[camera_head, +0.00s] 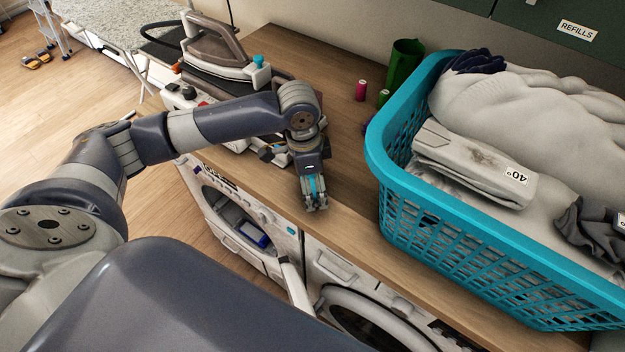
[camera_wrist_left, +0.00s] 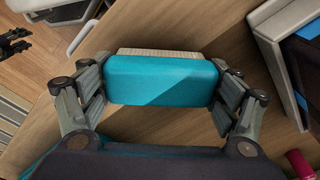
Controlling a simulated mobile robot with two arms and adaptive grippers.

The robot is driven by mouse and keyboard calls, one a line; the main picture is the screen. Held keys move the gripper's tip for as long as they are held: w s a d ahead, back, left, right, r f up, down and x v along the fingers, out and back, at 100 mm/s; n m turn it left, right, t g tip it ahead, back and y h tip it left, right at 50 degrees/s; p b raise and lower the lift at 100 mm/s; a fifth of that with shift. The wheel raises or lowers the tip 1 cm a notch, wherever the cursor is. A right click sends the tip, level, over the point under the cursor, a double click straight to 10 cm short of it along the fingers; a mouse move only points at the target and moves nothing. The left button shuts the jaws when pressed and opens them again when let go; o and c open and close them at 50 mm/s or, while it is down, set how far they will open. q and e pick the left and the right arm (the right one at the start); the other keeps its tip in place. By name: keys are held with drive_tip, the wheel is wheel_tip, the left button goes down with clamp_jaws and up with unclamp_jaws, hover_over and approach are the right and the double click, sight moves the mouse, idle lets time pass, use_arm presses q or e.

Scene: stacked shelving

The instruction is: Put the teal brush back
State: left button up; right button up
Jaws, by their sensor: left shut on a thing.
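My left gripper (camera_head: 314,203) is over the front edge of the wooden counter in the head view, pointing down. In the left wrist view, its two fingers (camera_wrist_left: 160,85) are shut on the two ends of the teal brush (camera_wrist_left: 162,80). The brush has a teal back, and a strip of pale bristles shows along its far side. In the head view only a little teal (camera_head: 313,184) shows between the fingers. I cannot tell whether the brush touches the counter.
A teal laundry basket (camera_head: 470,235) with folded cloth stands right on the counter (camera_head: 345,160). A steam iron (camera_head: 215,50) and its base stand behind my left arm. A dark green cup (camera_head: 402,65) and a pink spool (camera_head: 361,90) stand farther back. Washing machines (camera_head: 365,310) are below.

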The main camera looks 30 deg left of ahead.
use_arm(q)
drive_tip(key=shift+f, duration=0.15)
drive_tip(key=o, duration=1.2)
drive_tip(key=shift+f, duration=0.1)
drive_tip(key=shift+o, duration=0.7)
drive_tip(key=r, duration=0.4)
drive_tip(key=r+b, duration=0.1)
drive_tip(key=r, duration=0.3)
drive_tip(key=s+a+r, duration=0.1)
drive_tip(key=r, duration=0.3)
drive_tip(key=shift+b, duration=0.3)
